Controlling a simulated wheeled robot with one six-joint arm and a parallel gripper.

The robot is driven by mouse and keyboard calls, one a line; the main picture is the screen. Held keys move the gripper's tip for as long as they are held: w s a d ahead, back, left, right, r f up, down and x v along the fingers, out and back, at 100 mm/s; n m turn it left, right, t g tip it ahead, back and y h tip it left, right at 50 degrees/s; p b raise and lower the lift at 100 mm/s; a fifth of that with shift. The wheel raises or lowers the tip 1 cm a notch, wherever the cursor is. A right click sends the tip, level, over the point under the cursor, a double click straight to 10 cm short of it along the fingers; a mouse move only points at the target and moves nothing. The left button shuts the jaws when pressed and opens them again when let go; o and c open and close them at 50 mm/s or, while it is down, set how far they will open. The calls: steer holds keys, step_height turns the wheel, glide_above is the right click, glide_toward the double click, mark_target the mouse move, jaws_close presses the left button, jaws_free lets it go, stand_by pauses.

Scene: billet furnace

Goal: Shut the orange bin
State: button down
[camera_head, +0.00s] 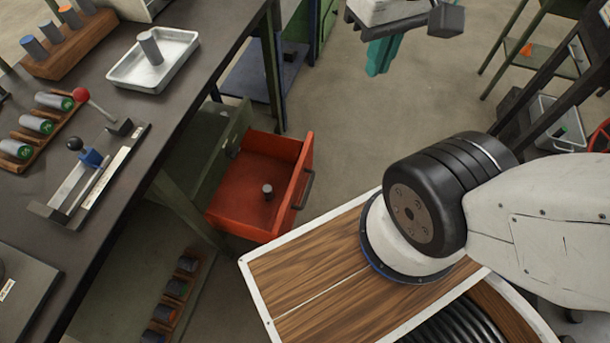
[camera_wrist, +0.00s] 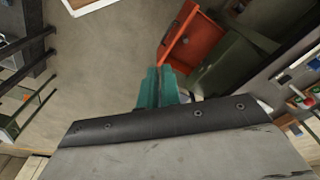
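The orange bin (camera_head: 252,205) is a drawer pulled out from a green cabinet under the workbench, in the middle left of the head view. It has a dark handle (camera_head: 304,190) on its front. A small grey cylinder (camera_head: 267,191) stands inside it. The bin (camera_wrist: 186,42) also shows in the wrist view, above and right of the fingers. My gripper (camera_head: 377,68) has teal fingers and is at the top of the head view, to the right of and apart from the bin. In the wrist view, its fingers (camera_wrist: 157,72) look closed together with nothing between them.
The dark workbench (camera_head: 165,110) at left carries a white tray (camera_head: 180,64), a lever fixture and racks of cylinders. Another rack (camera_head: 178,290) lies below it. A shelf stand (camera_head: 545,60) is at upper right. Open floor (camera_head: 345,130) lies between bin and gripper.

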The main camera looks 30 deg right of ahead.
steer(key=w+d+f+m+g+y, duration=0.1)
steer(key=w+d+f+m+y, duration=0.25)
steer(key=f, duration=0.55)
steer(key=w+f+m+y, duration=0.3)
steer(key=w+f+m, duration=0.25)
steer(key=f, duration=0.25)
steer(key=w+d+f+m+g+y, duration=0.1)
steer(key=w+d+f+m+y, duration=0.1)
steer(key=w+f+m+y, duration=0.5)
steer(key=w+d+f+m+t+h, duration=0.1)
steer(key=d+f+m+t+h, duration=0.2)
steer(key=f, duration=1)
steer(key=d+f+m+t+h, duration=0.25)
steer(key=f+m, duration=0.25)
steer(key=f, duration=0.9)
steer(key=m+t+h, duration=0.2)
steer(key=m, duration=0.1)
glide_toward(309, 150)
steer(key=s+f+x, duration=0.1)
steer(key=x, duration=0.4)
steer(key=shift+w+a+r, duration=0.15)
steer(key=shift+w+a, duration=0.1)
steer(key=shift+w, duration=0.45)
